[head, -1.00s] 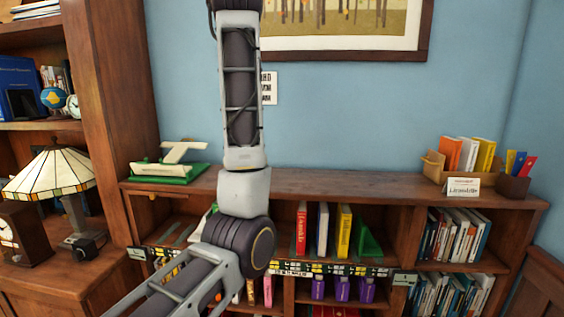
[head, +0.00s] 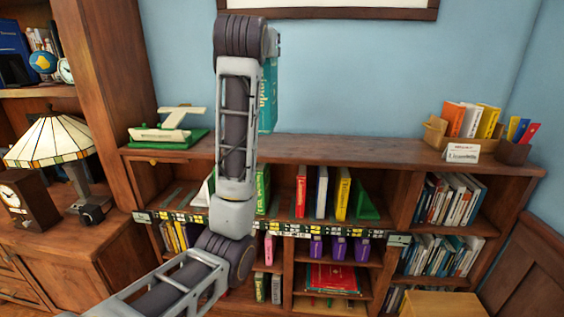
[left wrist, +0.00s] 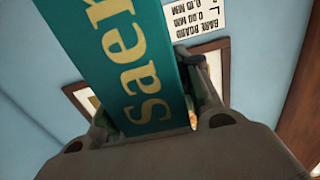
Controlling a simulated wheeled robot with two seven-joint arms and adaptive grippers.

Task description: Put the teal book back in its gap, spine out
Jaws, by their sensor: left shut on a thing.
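The teal book (head: 268,95) with pale yellow lettering is up in the air above the bookcase top, partly hidden behind my left arm. It fills much of the left wrist view (left wrist: 130,60), lettered face or spine toward the camera. My left gripper (left wrist: 155,100) is shut on it, one finger on each side. In the head view the fingers are mostly hidden by the arm. On the upper middle shelf stand a red book (head: 301,190), a white book (head: 321,192) and a yellow book (head: 343,194), with narrow spaces between them. I cannot tell which space is the gap. My right gripper is not in view.
A green bookend (head: 366,207) stands right of the yellow book. A green book (head: 263,189) is left of the red one. The bookcase top (head: 340,149) is clear in the middle; a box of books (head: 437,131) is at its right end. A lamp (head: 52,142) stands left.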

